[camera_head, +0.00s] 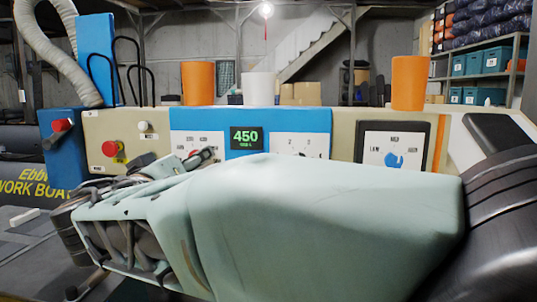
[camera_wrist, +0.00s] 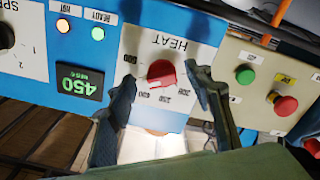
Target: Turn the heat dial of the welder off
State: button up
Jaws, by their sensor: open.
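The welder's red heat dial (camera_wrist: 161,72) sits on a white panel marked HEAT (camera_wrist: 170,43), which appears upside down in the wrist view. My gripper (camera_wrist: 159,76) is open, with one dark finger on each side of the dial. I cannot tell whether either finger touches it. The dial's exact setting is not clear. The welder's green display (camera_wrist: 79,85) reads 450; it also shows in the head view (camera_head: 246,138). In the head view my gripper (camera_head: 205,156) is in front of the left white panel and hides most of the dial.
A panel with a red button (camera_wrist: 285,105) and a green button (camera_wrist: 245,76) is beside the heat panel. A blue dial (camera_head: 394,159) is on the welder's right. Orange cylinders (camera_head: 198,83) and a white one (camera_head: 258,87) stand on or behind its top. My arm fills the foreground.

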jog(key=c, duration=1.2)
jog(key=shift+o, duration=0.2)
